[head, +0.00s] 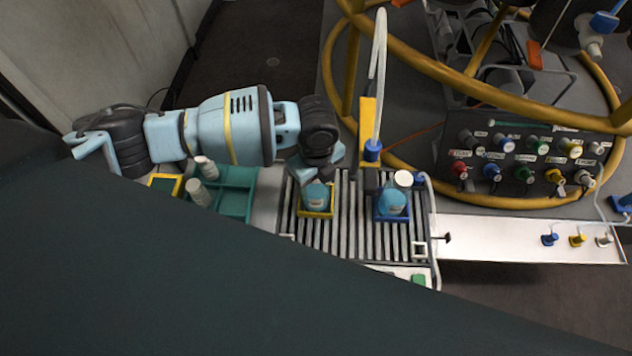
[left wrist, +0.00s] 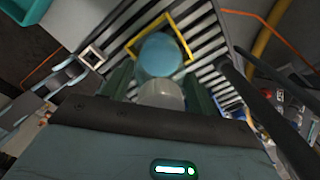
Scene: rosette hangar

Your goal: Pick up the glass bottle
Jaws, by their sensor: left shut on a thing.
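The glass bottle (head: 316,194) shows blue at the yellow square holder (head: 318,213) on the slatted rack. My left gripper (head: 317,177) reaches down over it from above and hides part of it. In the left wrist view the bottle (left wrist: 160,56) has a blue end and a pale, clear end, and lies between the two dark green fingers (left wrist: 160,93). The left gripper is shut on it. The yellow square frame (left wrist: 141,45) shows around or just beyond the blue end; I cannot tell whether the bottle touches it. My right gripper is not in view.
A second blue bottle (head: 392,203) stands in a blue holder to the right, beside an upright yellow and blue post (head: 367,120). A green tray (head: 236,190) lies left of the rack (head: 345,232). A yellow ring rail (head: 440,70) and a knob panel (head: 530,155) stand behind.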

